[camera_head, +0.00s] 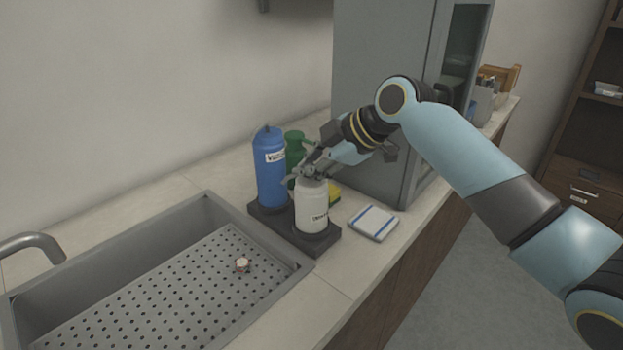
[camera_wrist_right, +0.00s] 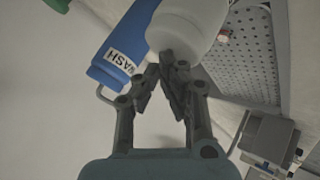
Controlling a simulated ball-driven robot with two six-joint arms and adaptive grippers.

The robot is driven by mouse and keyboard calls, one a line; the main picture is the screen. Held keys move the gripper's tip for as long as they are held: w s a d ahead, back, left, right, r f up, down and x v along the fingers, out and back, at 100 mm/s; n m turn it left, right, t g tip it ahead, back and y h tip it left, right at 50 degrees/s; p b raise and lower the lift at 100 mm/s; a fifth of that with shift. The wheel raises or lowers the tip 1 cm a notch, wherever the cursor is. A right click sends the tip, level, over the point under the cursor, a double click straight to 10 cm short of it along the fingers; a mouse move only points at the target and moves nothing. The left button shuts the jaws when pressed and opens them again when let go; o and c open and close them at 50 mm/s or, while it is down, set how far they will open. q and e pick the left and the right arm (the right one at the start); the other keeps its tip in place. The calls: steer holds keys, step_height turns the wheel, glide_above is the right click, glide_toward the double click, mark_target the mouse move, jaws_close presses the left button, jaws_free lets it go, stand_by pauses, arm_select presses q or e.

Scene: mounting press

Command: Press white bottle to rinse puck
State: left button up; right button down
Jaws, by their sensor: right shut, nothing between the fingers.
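The white bottle (camera_head: 311,207) stands upright on a dark base beside the sink, with a label on its front. It also shows in the right wrist view (camera_wrist_right: 188,25). The small round puck (camera_head: 242,264) lies on the perforated sink tray, and shows at the edge of the bottle in the right wrist view (camera_wrist_right: 223,36). My right gripper (camera_head: 311,172) is at the top of the white bottle, its fingers (camera_wrist_right: 167,66) shut with nothing between them. The fingertips overlap the bottle in the wrist view; I cannot tell if they touch it. My left gripper is not in view.
A blue bottle (camera_head: 269,170) labelled WASH stands on the dark base (camera_head: 322,239) beside the white one. A green bottle (camera_head: 294,147) and a yellow sponge (camera_head: 334,193) are behind. A white pad (camera_head: 374,222) lies right. A grey cabinet (camera_head: 381,90) and the sink (camera_head: 207,202) flank them.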

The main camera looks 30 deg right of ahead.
mark_target(310, 181)
steer(key=shift+f, duration=0.3)
steer(key=shift+r, duration=0.1)
stand_by(0.3)
steer(key=shift+r+p, duration=0.7)
steer(key=shift+r, duration=0.15)
step_height(310, 181, up, 5)
steer(key=p, duration=0.4)
steer(key=shift+r, duration=0.1)
stand_by(0.4)
